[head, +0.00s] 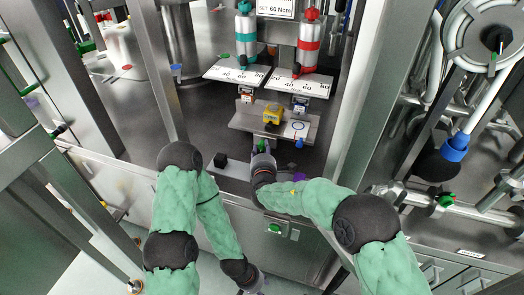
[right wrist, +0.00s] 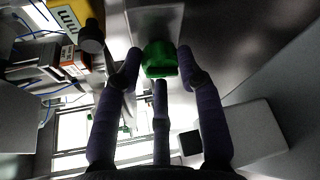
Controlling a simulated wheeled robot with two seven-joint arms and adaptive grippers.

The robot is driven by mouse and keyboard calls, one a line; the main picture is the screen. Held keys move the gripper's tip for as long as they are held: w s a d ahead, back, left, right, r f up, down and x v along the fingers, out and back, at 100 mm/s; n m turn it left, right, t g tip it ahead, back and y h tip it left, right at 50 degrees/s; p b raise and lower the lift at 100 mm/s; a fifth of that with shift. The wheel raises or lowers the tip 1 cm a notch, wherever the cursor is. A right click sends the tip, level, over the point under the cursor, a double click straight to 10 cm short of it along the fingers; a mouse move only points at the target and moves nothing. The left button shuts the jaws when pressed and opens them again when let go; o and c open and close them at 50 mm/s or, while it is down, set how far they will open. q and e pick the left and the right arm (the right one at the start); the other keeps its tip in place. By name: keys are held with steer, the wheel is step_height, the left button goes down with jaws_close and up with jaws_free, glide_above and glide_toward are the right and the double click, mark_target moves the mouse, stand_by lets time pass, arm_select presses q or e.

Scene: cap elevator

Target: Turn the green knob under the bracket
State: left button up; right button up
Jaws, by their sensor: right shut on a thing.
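The green knob (head: 263,144) sits under the front edge of the metal bracket plate (head: 250,122). My right gripper (head: 263,153) is at it from the front and below. In the right wrist view the green knob (right wrist: 158,58) is between the tips of the three purple fingers (right wrist: 160,70), which are closed around it. The knob's turn angle cannot be read. My left gripper (head: 252,284) is low at the bottom edge of the head view, far from the knob, and its fingers are hardly visible.
A yellow block (head: 272,115) stands on the bracket plate. Green (head: 245,38) and red (head: 308,40) cylinders stand above scale plates behind it. A metal post (head: 358,85) rises right of the workspace. A black block (head: 220,158) lies left of my right gripper.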

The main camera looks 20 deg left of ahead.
steer(key=shift+w+d+r, duration=0.1)
steer(key=shift+w+d, duration=0.05)
steer(key=shift+d, duration=0.1)
steer(key=o, duration=1.1)
steer(key=shift+d, duration=0.1)
steer(key=shift+s, duration=0.5)
steer(key=v, duration=1.1)
